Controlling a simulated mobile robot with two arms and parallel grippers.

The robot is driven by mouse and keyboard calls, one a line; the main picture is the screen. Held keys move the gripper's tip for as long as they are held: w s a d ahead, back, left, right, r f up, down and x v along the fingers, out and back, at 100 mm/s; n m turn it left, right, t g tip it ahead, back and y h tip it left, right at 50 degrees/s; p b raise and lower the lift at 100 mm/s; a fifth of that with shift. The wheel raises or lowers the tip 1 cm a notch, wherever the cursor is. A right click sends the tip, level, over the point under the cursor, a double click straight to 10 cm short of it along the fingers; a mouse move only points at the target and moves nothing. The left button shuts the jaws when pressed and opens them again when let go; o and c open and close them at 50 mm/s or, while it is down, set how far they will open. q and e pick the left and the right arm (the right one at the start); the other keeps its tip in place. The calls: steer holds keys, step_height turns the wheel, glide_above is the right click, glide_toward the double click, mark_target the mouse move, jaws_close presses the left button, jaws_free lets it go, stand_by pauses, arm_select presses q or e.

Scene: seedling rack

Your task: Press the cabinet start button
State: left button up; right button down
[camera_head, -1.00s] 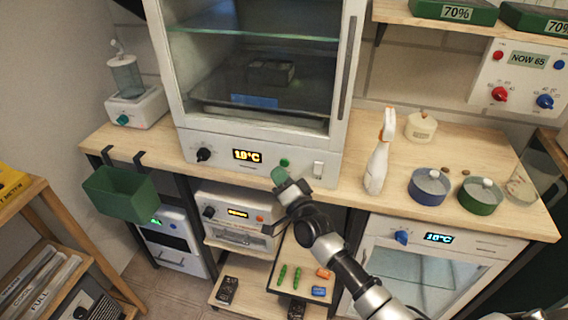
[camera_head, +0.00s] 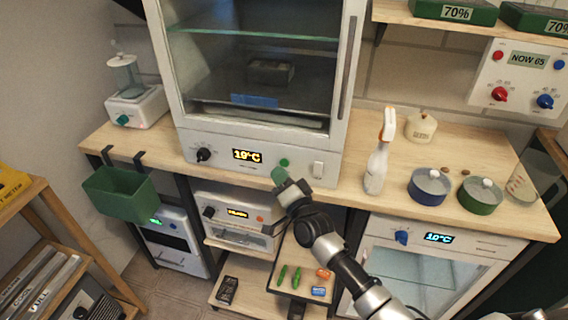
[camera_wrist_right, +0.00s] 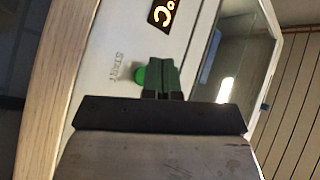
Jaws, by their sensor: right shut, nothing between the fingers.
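The white glass-front cabinet (camera_head: 255,148) stands on the wooden counter, with an orange-lit display on its front panel. Its round green start button (camera_head: 284,162) is to the right of the display. The button also shows in the right wrist view (camera_wrist_right: 139,75), beside the printed word START. My right gripper (camera_head: 278,175) has green fingertips and is just below and in front of the button. In the right wrist view its closed fingers (camera_wrist_right: 163,76) are right beside the button and hide part of its edge. I cannot tell whether they touch. My left gripper is not in view.
A black knob (camera_head: 204,154) and a white switch (camera_head: 318,169) flank the panel. A spray bottle (camera_head: 377,165) and blue (camera_head: 428,194) and green (camera_head: 478,203) pots stand to the right. A green bin (camera_head: 120,195) hangs at the left. The counter front around the gripper is free.

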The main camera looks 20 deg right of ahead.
steer(key=shift+w, duration=0.1)
steer(key=shift+w+d, duration=0.25)
steer(key=shift+w+d+b, duration=0.2)
steer(key=shift+w+b, duration=0.1)
steer(key=shift+b, duration=0.2)
stand_by(0.6)
steer(key=shift+s+a, duration=0.1)
steer(key=shift+s+a+p, duration=0.35)
steer(key=shift+s+p, duration=0.2)
steer(key=shift+s, duration=0.05)
